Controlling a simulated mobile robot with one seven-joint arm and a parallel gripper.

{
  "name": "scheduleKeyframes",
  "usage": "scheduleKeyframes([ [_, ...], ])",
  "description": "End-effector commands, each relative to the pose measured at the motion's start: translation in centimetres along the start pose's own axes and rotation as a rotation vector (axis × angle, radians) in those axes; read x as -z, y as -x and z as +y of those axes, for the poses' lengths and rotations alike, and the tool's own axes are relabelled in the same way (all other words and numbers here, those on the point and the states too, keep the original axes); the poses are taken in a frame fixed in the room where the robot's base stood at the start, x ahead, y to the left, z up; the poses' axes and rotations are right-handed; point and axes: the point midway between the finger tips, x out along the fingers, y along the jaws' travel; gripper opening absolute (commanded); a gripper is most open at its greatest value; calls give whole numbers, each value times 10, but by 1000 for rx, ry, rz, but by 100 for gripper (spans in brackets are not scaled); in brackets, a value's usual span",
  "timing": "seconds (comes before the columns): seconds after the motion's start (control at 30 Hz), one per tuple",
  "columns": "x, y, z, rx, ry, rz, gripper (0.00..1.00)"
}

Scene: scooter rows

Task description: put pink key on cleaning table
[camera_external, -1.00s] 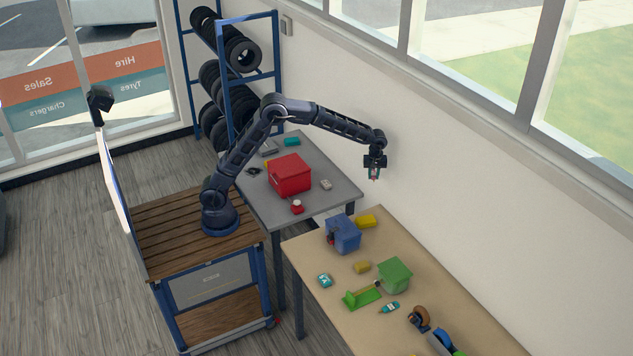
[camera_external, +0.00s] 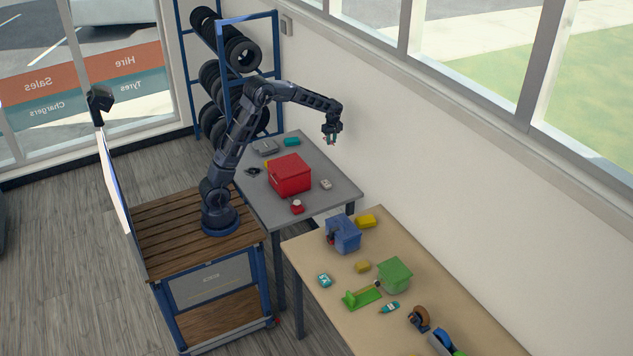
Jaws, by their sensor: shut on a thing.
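My gripper (camera_external: 331,137) is high in the air above the far right part of the grey table (camera_external: 335,193), pointing down. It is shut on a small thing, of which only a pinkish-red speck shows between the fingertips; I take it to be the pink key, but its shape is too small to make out. There are two tables, the grey one and a beige one (camera_external: 310,246) in front of it to the right. No label shows which is the cleaning table.
The grey table holds a red box (camera_external: 290,175), a small red item (camera_external: 297,206), a light small block (camera_external: 326,184) and a teal item (camera_external: 292,142). A tyre rack (camera_external: 250,75) stands behind.

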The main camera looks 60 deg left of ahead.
Motion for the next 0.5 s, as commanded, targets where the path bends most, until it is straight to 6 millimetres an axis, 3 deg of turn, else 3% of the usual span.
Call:
scheduleKeyframes([
  [0.03,24,-3,-7,3,34,1,3],
  [0.1,53,-7,-17,5,75,3,3],
  [0.27,117,-15,-45,11,168,7,3],
  [0.5,207,-29,-98,22,307,14,3],
])
